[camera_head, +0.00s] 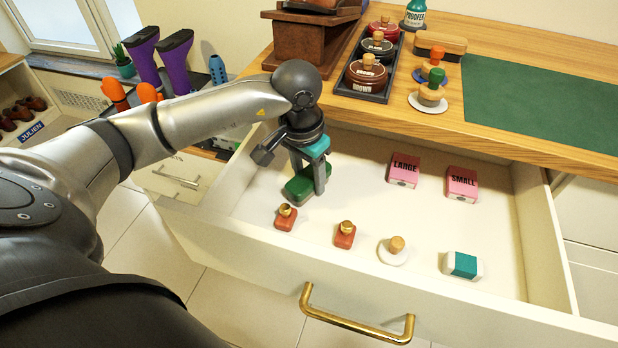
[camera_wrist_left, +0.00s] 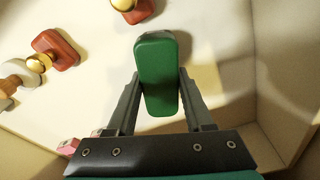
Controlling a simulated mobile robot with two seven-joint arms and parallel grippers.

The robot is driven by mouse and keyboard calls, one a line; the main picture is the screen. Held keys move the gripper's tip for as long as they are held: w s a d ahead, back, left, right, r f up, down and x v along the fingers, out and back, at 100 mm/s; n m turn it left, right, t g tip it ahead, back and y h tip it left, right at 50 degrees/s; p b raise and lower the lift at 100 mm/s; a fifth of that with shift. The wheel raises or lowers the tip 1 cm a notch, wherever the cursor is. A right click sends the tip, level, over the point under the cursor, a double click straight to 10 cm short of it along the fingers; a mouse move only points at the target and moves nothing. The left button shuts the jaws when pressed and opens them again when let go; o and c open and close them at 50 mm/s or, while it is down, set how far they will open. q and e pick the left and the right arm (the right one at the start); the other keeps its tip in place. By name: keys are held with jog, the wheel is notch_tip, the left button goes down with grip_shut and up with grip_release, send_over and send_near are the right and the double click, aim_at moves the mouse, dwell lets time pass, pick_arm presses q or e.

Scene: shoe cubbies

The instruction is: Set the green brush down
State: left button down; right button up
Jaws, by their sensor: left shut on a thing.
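The green brush (camera_head: 299,189) is inside the open drawer (camera_head: 270,243), near its left end. My left gripper (camera_head: 312,178) reaches down into the drawer and is shut on the brush. In the left wrist view the green brush (camera_wrist_left: 158,72) sits between the two fingers and sticks out past their tips. I cannot tell whether its underside touches the drawer floor. My right gripper is not in view.
Two orange-red blocks with knobs (camera_head: 285,217) (camera_head: 345,234) lie close to the brush. A white knobbed disc (camera_head: 393,252), a teal-and-white block (camera_head: 462,265) and pink LARGE (camera_head: 404,170) and SMALL (camera_head: 462,184) boxes lie farther right. The drawer floor between them is clear.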

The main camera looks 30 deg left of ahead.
aim_at(305, 178)
pick_arm(q)
jog(key=shift+f, duration=0.1)
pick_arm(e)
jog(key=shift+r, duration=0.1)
pick_arm(q)
jog(key=shift+c, duration=1.4)
grip_release()
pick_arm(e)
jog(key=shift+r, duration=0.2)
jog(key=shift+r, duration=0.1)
pick_arm(q)
jog(key=r+p, duration=0.1)
jog(key=r, duration=0.2)
jog(key=r+p, duration=0.1)
jog(key=r, duration=0.3)
jog(key=s+r+p, duration=0.1)
jog(key=r+p, duration=0.1)
jog(key=r, duration=0.1)
jog(key=shift+s+a+r, duration=0.1)
jog(key=shift+r, duration=0.05)
jog(key=shift+s+r+p, duration=0.15)
jog(key=shift+r+p, duration=0.15)
jog(key=shift+r, duration=0.6)
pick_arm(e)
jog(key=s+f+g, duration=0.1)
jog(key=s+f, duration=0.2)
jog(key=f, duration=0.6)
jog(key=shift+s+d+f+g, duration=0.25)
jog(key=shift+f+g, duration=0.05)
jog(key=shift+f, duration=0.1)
